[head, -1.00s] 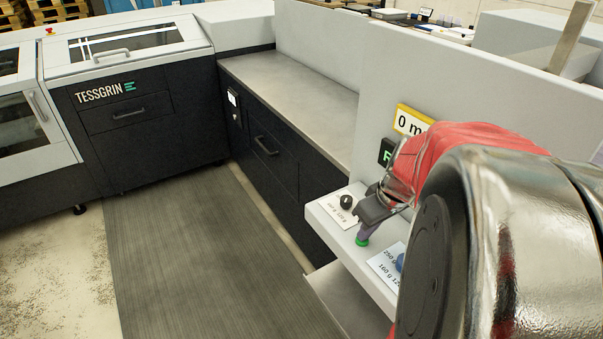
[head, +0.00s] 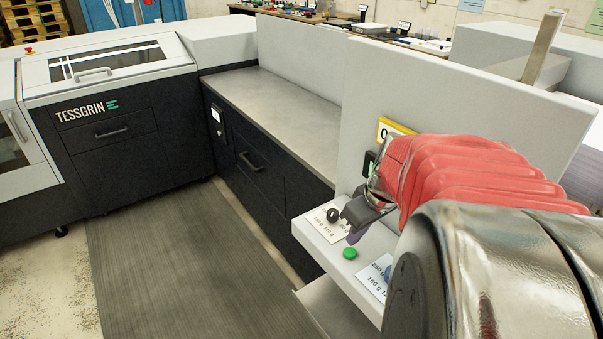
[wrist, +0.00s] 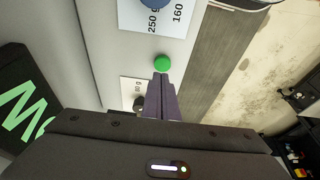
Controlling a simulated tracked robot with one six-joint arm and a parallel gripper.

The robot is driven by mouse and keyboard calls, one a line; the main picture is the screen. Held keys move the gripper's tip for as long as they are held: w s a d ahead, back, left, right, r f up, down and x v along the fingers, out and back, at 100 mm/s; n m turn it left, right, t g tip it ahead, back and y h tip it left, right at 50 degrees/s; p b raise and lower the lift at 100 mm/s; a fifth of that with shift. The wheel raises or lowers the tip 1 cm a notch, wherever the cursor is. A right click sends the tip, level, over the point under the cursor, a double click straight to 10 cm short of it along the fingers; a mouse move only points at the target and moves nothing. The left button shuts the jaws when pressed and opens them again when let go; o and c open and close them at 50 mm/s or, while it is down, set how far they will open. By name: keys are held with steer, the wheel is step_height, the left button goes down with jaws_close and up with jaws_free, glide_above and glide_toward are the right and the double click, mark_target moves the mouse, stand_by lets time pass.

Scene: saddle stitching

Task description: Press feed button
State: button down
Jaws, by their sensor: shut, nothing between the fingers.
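The feed button is most likely the round green button (head: 350,253) on the light grey ledge (head: 327,251) of the machine. It also shows in the wrist view (wrist: 162,64), just beyond my fingertips. My gripper (head: 354,236) is shut and empty, its purple-grey fingers pointing down. In the head view the fingertips are beside and a little above the green button, and the button shows clear of them. In the wrist view the fingertips (wrist: 161,77) come close to the button's edge. I cannot tell the exact gap.
A black knob (head: 333,215) on a white label stands left of the button. A blue knob (head: 388,273) on a paper-weight label lies to the right. A grey upright panel (head: 440,95) rises behind the ledge. A dark mat (head: 190,260) covers the floor.

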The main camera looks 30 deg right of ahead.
steer(key=v, duration=0.9)
steer(key=shift+r, duration=0.4)
steer(key=shift+s+d, duration=0.1)
steer(key=w+a+f, duration=0.2)
steer(key=w+a, duration=0.2)
steer(key=a, duration=0.1)
steer(key=s+a+t, duration=0.1)
steer(key=s+a, duration=0.1)
steer(key=a, duration=0.7)
steer(key=s+a+t, duration=0.1)
steer(key=s+a, duration=0.1)
steer(key=a, duration=0.8)
steer(key=shift+s+f, duration=0.25)
steer(key=shift+f, duration=0.2)
steer(key=shift+d+m, duration=0.1)
steer(key=shift+m, duration=0.2)
stand_by(0.4)
